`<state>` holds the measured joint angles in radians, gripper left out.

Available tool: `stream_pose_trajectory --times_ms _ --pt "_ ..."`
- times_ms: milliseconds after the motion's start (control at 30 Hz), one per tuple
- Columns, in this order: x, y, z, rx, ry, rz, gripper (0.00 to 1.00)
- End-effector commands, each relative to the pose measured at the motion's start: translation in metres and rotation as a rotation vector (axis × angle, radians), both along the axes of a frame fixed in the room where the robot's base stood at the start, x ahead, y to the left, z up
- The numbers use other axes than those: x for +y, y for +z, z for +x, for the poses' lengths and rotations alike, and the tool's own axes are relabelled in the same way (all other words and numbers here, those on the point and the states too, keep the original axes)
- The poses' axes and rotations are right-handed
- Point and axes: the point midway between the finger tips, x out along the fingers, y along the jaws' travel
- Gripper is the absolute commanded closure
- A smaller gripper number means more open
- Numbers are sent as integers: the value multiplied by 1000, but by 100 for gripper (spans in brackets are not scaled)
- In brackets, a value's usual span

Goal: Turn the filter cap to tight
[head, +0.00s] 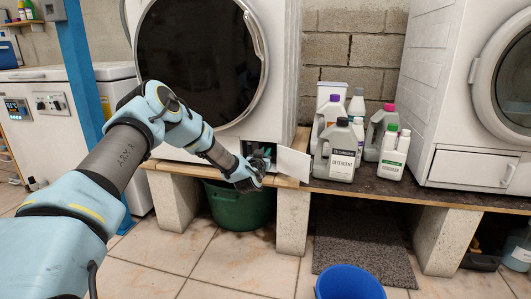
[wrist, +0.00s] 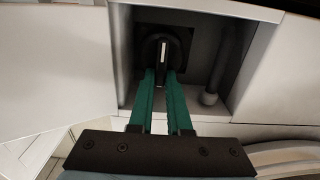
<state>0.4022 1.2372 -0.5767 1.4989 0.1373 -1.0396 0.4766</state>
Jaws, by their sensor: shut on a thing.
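The filter cap (wrist: 160,52) is a black round knob with a raised grip bar and a white mark. It sits in a recess low on the front of the white washing machine. In the wrist view my gripper (wrist: 163,72) reaches into the recess, and its two green fingers are closed on either side of the cap's grip bar. The white mark on the bar points roughly along the fingers. In the head view my gripper (head: 258,160) is at the recess opening, and the cap itself is hidden there.
The open white flap (head: 293,164) hangs to the right of the recess. A grey hose (wrist: 222,65) hangs beside the cap inside the recess. Detergent bottles (head: 343,150) stand right of the flap. A green tub (head: 238,208) is below, and a blue bucket (head: 348,283) stands on the floor.

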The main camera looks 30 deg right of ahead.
Motion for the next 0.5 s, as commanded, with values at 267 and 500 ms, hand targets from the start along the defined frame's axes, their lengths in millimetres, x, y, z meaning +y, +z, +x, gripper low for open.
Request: stream_pose_trajectory --times_ms 267,500 --pt "0 0 0 -8 -1 9 100" --pt "-3 1 -2 -70 -3 75 100"
